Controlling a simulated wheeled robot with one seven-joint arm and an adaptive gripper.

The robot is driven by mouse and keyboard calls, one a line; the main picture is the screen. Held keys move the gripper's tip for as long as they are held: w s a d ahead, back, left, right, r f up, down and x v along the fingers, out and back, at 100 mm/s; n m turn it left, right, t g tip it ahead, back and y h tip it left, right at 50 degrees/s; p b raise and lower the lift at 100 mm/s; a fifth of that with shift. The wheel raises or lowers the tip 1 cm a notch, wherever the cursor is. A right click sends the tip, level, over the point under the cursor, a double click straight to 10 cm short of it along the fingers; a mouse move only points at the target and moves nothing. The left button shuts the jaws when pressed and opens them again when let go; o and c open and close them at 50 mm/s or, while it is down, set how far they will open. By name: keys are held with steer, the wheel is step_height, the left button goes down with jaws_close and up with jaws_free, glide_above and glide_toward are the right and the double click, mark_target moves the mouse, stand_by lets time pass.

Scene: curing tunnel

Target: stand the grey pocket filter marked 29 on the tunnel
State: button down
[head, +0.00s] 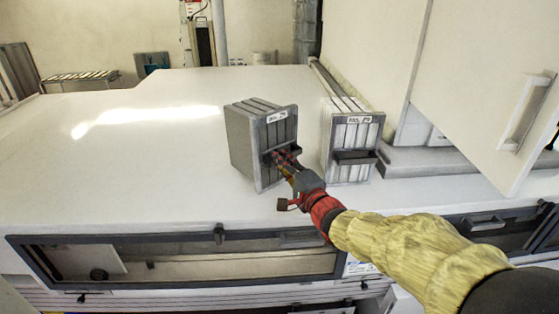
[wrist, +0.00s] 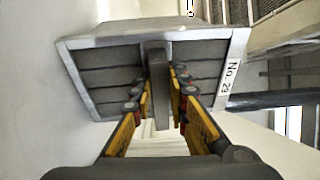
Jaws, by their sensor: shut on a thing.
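The grey pocket filter (head: 252,150) is upright with a slight lean in the head view, at the middle of the white tunnel top (head: 130,175). I cannot tell whether its base touches the top. Its label reads No. 29 in the wrist view, where its ribbed front (wrist: 105,65) fills the upper middle. My gripper (head: 281,158) is shut on the dark handle bar (wrist: 158,85) at the filter's front, with a finger on each side in the wrist view. The filter's back is hidden.
A paler pocket filter (head: 350,135) stands close to the right, its label too small to read surely. Beyond it are a grey ledge (head: 440,160) and an open white door (head: 490,90). The tunnel top is clear to the left. A dark-framed window (head: 190,262) lines the front.

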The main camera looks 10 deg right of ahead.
steer(key=shift+f, duration=0.15)
steer(key=c, duration=1.7)
jaws_free()
steer(key=shift+c, duration=0.2)
steer(key=shift+o, duration=0.4)
steer(key=v, duration=1.2)
